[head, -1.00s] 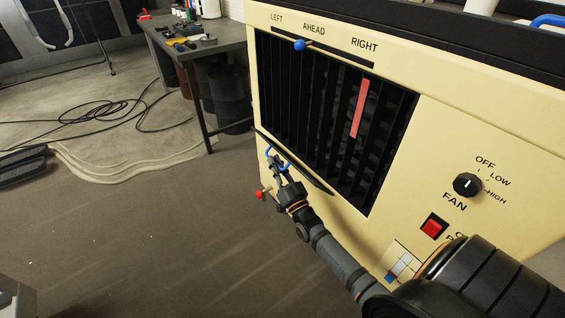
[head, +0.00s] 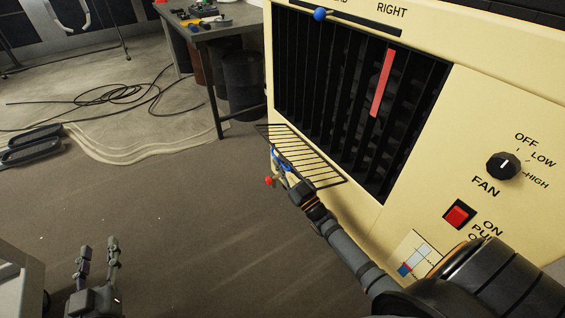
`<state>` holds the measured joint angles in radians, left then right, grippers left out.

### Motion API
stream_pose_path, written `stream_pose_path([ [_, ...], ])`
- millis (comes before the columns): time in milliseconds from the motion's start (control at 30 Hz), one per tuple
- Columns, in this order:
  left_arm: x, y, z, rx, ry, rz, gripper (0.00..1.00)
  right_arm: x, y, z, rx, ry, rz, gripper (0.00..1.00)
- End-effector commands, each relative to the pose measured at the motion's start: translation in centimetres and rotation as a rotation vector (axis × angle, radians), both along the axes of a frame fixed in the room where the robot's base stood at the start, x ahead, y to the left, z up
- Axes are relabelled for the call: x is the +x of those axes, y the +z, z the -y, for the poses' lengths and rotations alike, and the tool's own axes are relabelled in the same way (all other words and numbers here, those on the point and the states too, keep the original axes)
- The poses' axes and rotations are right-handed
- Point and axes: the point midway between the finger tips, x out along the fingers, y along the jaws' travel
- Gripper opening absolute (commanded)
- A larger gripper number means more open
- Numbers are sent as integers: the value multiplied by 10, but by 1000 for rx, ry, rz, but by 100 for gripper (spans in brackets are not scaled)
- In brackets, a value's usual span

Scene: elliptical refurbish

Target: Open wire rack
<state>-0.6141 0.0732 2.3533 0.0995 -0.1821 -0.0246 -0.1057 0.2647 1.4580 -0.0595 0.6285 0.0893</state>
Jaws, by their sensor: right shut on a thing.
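The black wire rack (head: 306,160) sticks out from the lower edge of the dark grille on the cream heater panel, its bars tilted outward over the floor. My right gripper (head: 279,163) is at the rack's outer side, shut on a blue handle that is mostly hidden by the fingers and rack. My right arm comes in from the lower right, below the rack. My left gripper (head: 98,247) is at the lower left, fingers apart and empty, far from the rack.
The cream heater panel (head: 428,175) carries a fan knob (head: 503,166), a red switch (head: 458,214) and a slider with a blue knob (head: 320,14). A small red knob (head: 269,181) shows beside my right gripper.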

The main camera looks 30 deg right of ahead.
Motion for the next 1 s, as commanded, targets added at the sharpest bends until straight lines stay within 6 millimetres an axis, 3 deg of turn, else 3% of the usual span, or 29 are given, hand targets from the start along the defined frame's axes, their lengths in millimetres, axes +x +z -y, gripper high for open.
stream_pose_path([
  [200, 1, 77, -1, 6, 4, 317, 40, 0, -17, 0, -114, 0, 10, 0],
  [500, -25, 157, 1, 13, 0, 665, 40, 0, -33, 2, -242, 1, 21, 0],
  [700, -41, 184, 2, 15, -3, 801, 40, 0, -40, 3, -292, 0, 24, 0],
  [1000, -51, 198, 3, 16, -5, 871, 40, 0, -42, 3, -319, 1, 26, 0],
])
